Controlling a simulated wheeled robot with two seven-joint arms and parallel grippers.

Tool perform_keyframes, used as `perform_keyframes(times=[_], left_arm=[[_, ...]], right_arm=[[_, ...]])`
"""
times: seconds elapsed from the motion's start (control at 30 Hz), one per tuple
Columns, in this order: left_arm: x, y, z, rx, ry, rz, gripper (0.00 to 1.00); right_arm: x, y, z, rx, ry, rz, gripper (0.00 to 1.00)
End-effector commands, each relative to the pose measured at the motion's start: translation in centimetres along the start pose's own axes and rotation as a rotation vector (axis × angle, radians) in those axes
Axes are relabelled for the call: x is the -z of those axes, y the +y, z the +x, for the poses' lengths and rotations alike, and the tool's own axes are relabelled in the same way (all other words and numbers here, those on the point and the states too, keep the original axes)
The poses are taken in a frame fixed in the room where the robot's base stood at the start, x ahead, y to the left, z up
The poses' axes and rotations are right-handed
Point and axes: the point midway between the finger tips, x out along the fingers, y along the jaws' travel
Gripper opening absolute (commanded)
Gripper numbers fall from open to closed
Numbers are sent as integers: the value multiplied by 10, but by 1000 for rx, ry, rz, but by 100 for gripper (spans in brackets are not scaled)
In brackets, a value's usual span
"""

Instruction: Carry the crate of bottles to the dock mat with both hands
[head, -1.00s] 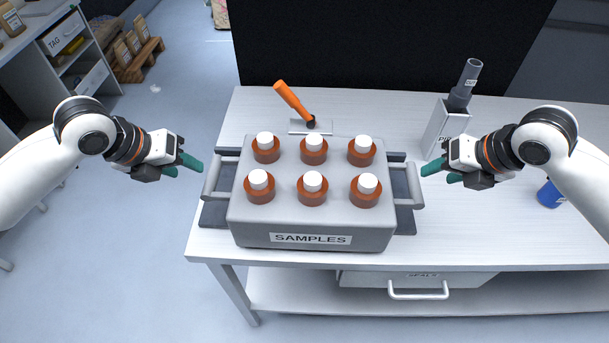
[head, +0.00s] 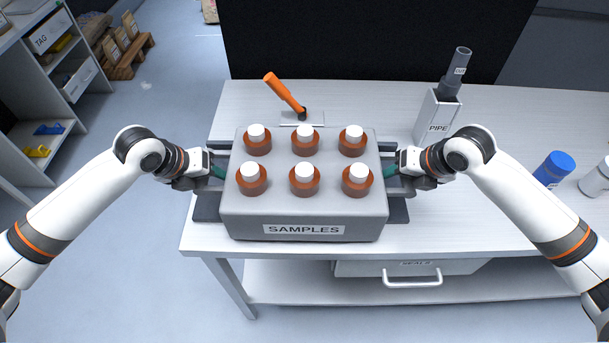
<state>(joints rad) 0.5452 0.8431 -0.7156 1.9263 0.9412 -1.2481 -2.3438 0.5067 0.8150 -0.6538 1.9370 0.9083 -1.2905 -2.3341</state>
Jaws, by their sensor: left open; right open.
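The grey crate (head: 233,217) labelled SAMPLES stands on a dark mat (head: 207,208) on the white bench. It holds several brown bottles with white caps, such as one bottle (head: 304,183) at the front middle. My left gripper (head: 219,171) is open at the crate's left handle, with its green fingertips close to the crate wall. My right gripper (head: 391,171) is open at the right handle in the same way. The arms partly hide both handles, so I cannot tell if the fingers touch them. Which mat is the dock mat I cannot tell.
An orange-handled lever (head: 285,92) stands behind the crate. A grey PIPE holder (head: 437,118) is at the back right. The bench (head: 480,210) is clear right of the crate.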

Motion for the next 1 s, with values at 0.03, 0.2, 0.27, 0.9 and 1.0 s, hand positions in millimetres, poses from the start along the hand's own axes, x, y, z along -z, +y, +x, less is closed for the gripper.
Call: perform_keyframes(times=[0.03,0.2,0.27,0.9,1.0], left_arm=[[0,1,3,-2,-1,-1,48],[0,0,7,-1,0,1,48],[0,0,7,-1,0,1,48],[0,0,6,0,-1,0,0],[0,0,6,0,-1,0,0]], right_arm=[[0,0,3,1,-1,1,48],[0,0,7,1,0,1,48],[0,0,7,1,0,0,48],[0,0,6,1,0,0,0],[0,0,6,1,0,0,0]])
